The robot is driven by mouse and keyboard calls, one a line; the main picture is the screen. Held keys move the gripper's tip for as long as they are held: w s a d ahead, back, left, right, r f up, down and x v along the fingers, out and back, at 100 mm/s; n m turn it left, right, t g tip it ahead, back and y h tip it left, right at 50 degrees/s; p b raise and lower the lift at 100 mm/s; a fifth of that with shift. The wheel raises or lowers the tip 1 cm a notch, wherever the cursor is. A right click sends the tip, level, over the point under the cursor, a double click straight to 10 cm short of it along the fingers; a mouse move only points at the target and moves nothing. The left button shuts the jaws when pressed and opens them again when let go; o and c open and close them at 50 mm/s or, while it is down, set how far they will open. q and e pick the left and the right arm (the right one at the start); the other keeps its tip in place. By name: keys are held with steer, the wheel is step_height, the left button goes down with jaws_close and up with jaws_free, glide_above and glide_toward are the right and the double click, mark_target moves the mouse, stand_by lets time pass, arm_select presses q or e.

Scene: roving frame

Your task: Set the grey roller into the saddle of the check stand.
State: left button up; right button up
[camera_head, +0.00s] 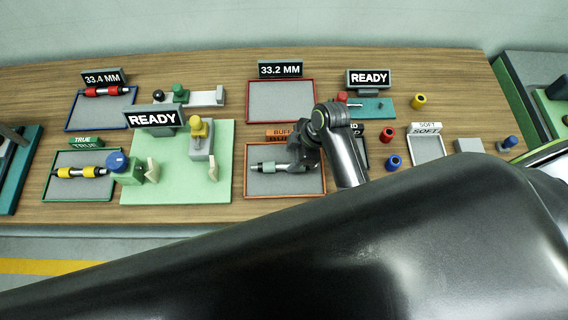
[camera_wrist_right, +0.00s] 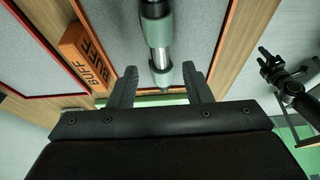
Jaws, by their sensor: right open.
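The grey roller (camera_head: 270,167) lies in the orange-rimmed tray marked BUFF. It has grey-green sleeves on a shiny shaft, and in the right wrist view it (camera_wrist_right: 159,35) runs up from between my fingers. My right gripper (camera_wrist_right: 160,86) is open, with one finger on each side of the roller's near end; I cannot tell if they touch it. In the head view the right gripper (camera_head: 303,160) covers the roller's right end. A green board (camera_head: 190,186) with cream uprights and a READY sign looks like the check stand; its saddle appears empty. A dark clawed end (camera_wrist_right: 282,78) may be my left gripper.
A yellow-sleeved roller (camera_head: 80,171) lies in the TRUE tray and a red-sleeved one (camera_head: 103,91) in the 33.4 MM tray. The 33.2 MM tray (camera_head: 281,101) is empty. A second READY sign (camera_head: 369,78) stands by a teal plate. Coloured sleeves stand at right.

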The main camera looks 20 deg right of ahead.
mark_target(286, 165)
steer(key=p+x, duration=0.1)
steer(key=x, duration=0.2)
steer(key=shift+f+p, duration=0.2)
steer(key=shift+p, duration=0.1)
steer(key=shift+x, duration=0.9)
arm_select(q)
steer(key=shift+s+r, duration=0.75)
steer(key=shift+r, duration=0.15)
arm_select(e)
steer(key=shift+c, duration=0.4)
arm_select(q)
steer(key=shift+w, duration=0.1)
arm_select(e)
jaws_close()
